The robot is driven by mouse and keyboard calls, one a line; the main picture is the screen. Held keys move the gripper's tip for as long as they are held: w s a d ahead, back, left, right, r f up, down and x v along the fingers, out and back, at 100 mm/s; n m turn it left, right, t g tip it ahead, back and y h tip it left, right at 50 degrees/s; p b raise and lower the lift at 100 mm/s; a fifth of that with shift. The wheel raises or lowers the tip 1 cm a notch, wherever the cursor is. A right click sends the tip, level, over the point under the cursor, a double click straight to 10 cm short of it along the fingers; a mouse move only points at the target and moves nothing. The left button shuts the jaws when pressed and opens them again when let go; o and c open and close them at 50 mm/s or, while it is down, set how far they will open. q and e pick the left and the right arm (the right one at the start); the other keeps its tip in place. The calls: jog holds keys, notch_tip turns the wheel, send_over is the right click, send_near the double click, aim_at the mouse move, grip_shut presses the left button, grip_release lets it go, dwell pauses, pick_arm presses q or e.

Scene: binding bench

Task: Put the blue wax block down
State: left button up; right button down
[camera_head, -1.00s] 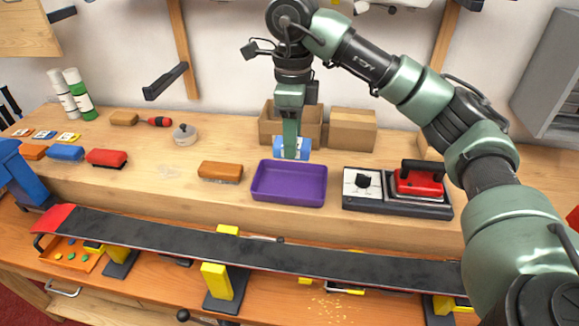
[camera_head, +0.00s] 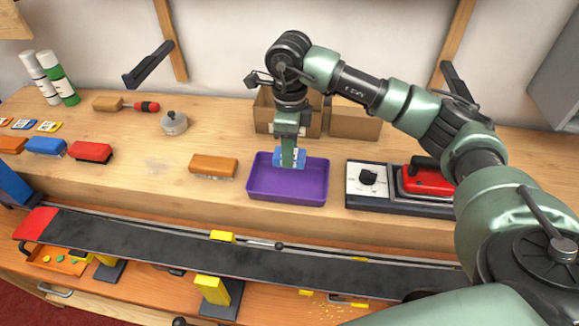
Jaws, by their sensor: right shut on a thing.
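My right gripper (camera_head: 290,156) reaches down from above and is shut on the blue wax block (camera_head: 300,159). The block has a pale label on its face, and the gripper covers its middle. The block shows over the back half of the purple tray (camera_head: 262,190). Its lower edge appears within the tray's outline; I cannot tell whether it touches the tray floor. The rest of the tray looks empty. My left gripper is not in view.
A brown brush (camera_head: 213,166) lies left of the tray. The red iron (camera_head: 428,181) on its black base stands close on the right. Cardboard boxes (camera_head: 353,119) stand behind. A dark ski or snowboard (camera_head: 170,255) lies along the front.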

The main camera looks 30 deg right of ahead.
notch_tip(320, 180, down, 3)
jog(key=shift+f, duration=0.2)
notch_tip(320, 180, down, 4)
jog(key=shift+f+p, duration=0.2)
jog(key=shift+p, duration=0.6)
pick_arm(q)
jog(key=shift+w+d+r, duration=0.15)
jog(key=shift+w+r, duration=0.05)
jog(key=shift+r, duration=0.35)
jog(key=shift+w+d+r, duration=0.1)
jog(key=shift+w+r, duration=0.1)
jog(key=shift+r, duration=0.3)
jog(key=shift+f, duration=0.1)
pick_arm(e)
jog(key=shift+f, duration=0.1)
jog(key=c, duration=0.8)
grip_release()
